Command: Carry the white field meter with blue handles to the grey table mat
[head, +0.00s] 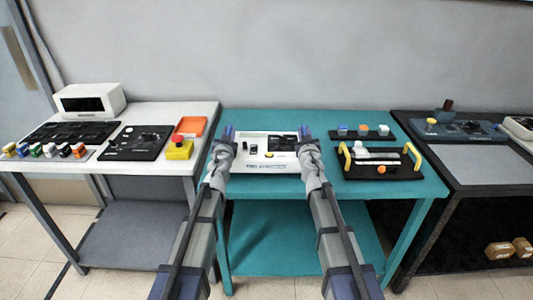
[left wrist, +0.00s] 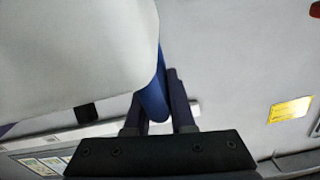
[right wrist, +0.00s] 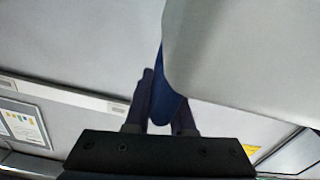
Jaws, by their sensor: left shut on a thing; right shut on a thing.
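The white field meter (head: 262,146) with a dark panel is over the middle teal table, between my two grippers. I cannot tell whether it rests on the table or is just above it. My left gripper (head: 228,133) is shut on its left blue handle, which shows between the fingers in the left wrist view (left wrist: 153,102). My right gripper (head: 305,133) is shut on its right blue handle, seen in the right wrist view (right wrist: 168,90). The white meter body fills part of both wrist views. The grey table mat (head: 488,165) lies bare on the dark table at the right.
A black tray with yellow handles (head: 382,166) and a strip with small blocks (head: 362,132) stand on the teal table (head: 400,193), right of the meter. A blue-grey device (head: 460,130) stands behind the mat. The white table (head: 205,112) at the left holds several devices.

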